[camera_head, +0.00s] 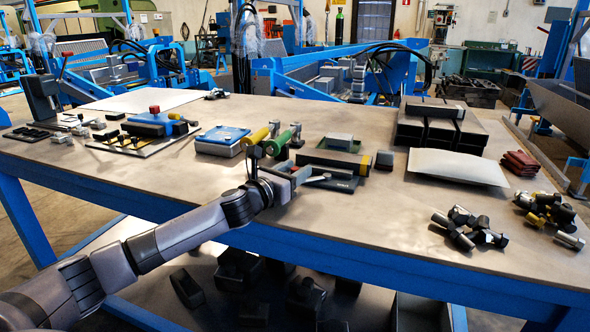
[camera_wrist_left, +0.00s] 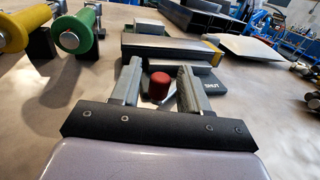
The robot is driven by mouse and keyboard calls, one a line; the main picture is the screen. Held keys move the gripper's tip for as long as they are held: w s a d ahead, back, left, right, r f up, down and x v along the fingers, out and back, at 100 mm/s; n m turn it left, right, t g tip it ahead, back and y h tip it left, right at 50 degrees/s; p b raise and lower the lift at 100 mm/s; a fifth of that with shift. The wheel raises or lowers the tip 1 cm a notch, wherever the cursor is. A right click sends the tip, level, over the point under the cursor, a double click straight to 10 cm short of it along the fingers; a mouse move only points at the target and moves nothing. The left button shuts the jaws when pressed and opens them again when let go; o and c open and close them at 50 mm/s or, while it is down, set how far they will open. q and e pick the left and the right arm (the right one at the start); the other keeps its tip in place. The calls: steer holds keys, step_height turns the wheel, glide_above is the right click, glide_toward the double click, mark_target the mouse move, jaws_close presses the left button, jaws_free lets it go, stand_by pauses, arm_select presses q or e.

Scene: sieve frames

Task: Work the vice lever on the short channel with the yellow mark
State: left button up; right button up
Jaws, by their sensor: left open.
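The dark short channel (camera_head: 330,159) lies in the vice in the middle of the table, with a yellow mark (camera_head: 364,166) at its right end. In the left wrist view the channel (camera_wrist_left: 165,49) lies beyond my fingertips. The vice's dark base (camera_head: 340,184) carries the word "SHUT" at its front right, and a light lever (camera_head: 318,178) shows above it. My left gripper (camera_head: 296,173) is open at the vice's front left. In the wrist view the lever's red knob (camera_wrist_left: 159,86) appears between the left gripper's (camera_wrist_left: 160,72) fingers, with gaps on both sides. My right gripper is out of view.
Yellow (camera_head: 257,136) and green (camera_head: 277,142) rollers stand close left of the vice. A blue-topped block (camera_head: 222,136) is further left. Dark channels (camera_head: 440,128) and a pale sheet (camera_head: 456,167) lie right.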

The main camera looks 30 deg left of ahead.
arm_select(q)
steer(key=shift+w, duration=0.25)
jaws_close()
